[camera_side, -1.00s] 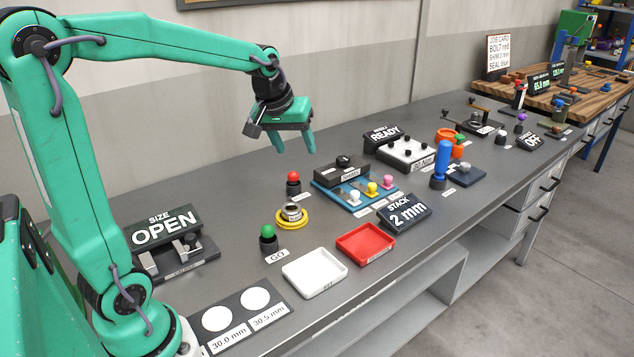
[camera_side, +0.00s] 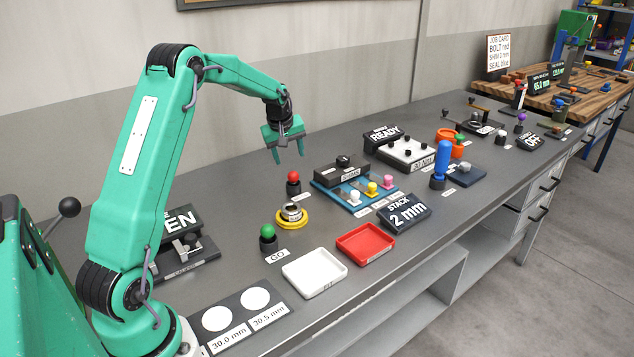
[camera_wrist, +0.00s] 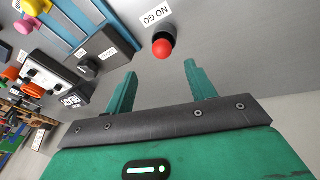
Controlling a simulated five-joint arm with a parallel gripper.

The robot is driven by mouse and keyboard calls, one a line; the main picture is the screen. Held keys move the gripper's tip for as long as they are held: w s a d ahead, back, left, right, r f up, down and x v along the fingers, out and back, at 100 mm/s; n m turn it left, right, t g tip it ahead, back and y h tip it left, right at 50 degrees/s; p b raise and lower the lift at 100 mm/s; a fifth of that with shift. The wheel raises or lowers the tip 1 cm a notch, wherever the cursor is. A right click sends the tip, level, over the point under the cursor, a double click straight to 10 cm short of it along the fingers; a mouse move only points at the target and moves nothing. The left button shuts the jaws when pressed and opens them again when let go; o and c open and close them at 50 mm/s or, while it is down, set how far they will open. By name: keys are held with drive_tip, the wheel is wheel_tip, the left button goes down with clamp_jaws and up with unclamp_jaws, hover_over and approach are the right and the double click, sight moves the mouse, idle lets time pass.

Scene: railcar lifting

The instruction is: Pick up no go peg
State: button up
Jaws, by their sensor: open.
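The no go peg (camera_side: 293,183) has a red ball top on a dark base and stands upright on the grey bench. In the wrist view the red peg (camera_wrist: 162,47) is beside its "NO GO" label, ahead of and between the fingers. My gripper (camera_side: 288,158) is open and empty, above and a little to the left of the peg, not touching it. Both fingers of my gripper (camera_wrist: 158,80) show apart in the wrist view. The green-topped go peg (camera_side: 268,236) stands nearer the front, behind its "GO" label.
A metal ring on a yellow base (camera_side: 291,215) sits just in front of the red peg. A blue shim rack (camera_side: 335,198) with coloured knobs is to its right. White (camera_side: 315,274) and red (camera_side: 365,244) trays lie in front. The bench left of the peg is clear.

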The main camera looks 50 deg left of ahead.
sight(292, 172)
drive_tip(key=shift+a+x, duration=0.15)
drive_tip(key=shift+x, duration=2)
drive_tip(key=shift+a+x, duration=0.1)
drive_tip(key=shift+x, duration=2.05)
drive_tip(key=shift+s, duration=0.2)
drive_tip(key=shift+c, duration=0.4)
drive_tip(key=c, duration=1)
